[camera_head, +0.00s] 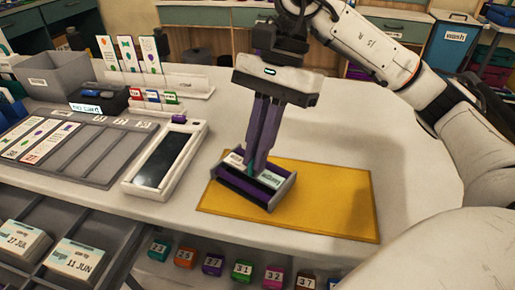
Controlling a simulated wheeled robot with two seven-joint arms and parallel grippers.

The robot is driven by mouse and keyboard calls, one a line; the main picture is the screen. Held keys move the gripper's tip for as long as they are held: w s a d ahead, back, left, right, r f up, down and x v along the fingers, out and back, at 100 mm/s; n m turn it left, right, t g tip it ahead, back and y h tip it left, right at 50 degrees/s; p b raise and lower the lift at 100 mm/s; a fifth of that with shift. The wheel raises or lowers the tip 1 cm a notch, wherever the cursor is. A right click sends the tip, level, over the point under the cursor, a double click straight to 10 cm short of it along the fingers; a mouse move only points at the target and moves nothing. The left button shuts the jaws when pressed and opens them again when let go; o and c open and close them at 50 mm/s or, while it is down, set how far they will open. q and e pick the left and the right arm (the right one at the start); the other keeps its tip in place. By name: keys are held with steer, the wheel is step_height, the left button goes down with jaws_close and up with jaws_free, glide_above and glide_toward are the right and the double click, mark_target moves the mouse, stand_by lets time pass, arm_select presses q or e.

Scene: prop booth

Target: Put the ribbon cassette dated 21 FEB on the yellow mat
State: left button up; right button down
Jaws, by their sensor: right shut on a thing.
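The yellow mat (335,200) lies flat on the white table. My right gripper (257,168) points down over the mat's left part, its purple fingers shut on a dark cassette (253,186) with grey end pieces and white labels on top. The date on this cassette is too small to read. The cassette is over or on the mat's left part; I cannot tell whether it touches. My left gripper is not in view.
A white device with a dark screen (162,158) stands left of the mat. A grey card rack (85,155) lies farther left. Boxes marked 27 JUL (22,240) and 11 JUN (76,262) sit in a compartmented tray at lower left. The mat's right part is clear.

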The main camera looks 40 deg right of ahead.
steer(key=shift+f, duration=0.2)
steer(key=c, duration=1.9)
jaws_free()
steer(key=shift+r, duration=0.1)
steer(key=shift+r, duration=0.2)
steer(key=p+v, duration=0.3)
steer(key=v, duration=0.8)
steer(key=shift+r+p, duration=0.35)
steer(key=shift+r, duration=0.05)
steer(key=shift+w+d, duration=0.1)
steer(key=shift+d, duration=0.05)
